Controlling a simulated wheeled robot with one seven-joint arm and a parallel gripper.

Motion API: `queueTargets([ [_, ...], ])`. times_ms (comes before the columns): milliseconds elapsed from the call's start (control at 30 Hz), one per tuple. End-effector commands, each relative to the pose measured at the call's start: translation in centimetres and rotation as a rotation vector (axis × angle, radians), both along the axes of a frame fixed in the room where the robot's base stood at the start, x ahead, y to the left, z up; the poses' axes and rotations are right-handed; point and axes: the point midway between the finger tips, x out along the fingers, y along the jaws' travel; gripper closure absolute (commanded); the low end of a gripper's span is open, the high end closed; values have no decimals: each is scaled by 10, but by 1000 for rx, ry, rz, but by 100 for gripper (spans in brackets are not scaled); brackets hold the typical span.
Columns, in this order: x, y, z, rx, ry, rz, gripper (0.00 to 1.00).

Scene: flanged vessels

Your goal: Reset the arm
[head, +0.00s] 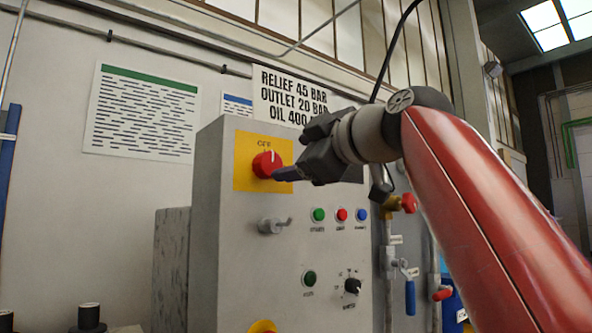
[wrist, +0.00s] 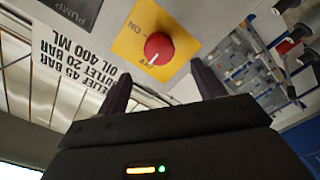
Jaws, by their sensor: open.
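My gripper (head: 284,174) is at the end of my red arm, in front of the grey control cabinet (head: 212,235) in the head view. Its fingertips are close to the red rotary knob (head: 265,165) on a yellow plate. In the wrist view the two dark fingers (wrist: 160,85) stand apart with nothing between them. The red knob (wrist: 159,49) lies beyond the fingertips, and a gap seems to show between them and it. The knob's white mark points up toward the label in the head view. My gripper and wrist hide part of the cabinet's upper right.
The cabinet carries a metal handle (head: 274,225), green, red and blue buttons (head: 342,214) and a black selector (head: 353,286). Pipes with a blue-handled valve (head: 410,297) stand right of it. A printed sign (head: 287,95) hangs behind. Open space shows at the far right.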

Motion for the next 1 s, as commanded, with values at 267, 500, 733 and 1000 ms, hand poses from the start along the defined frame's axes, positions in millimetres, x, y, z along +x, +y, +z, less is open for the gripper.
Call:
queueTargets([
  [267, 1, 0, -3, 4, 18, -6, 32],
  [500, 3, -3, -66, 82, 285, -119, 32],
  [733, -21, -29, -181, 209, 631, -339, 32],
  [1000, -92, -74, -342, 359, 972, -649, 32],
])
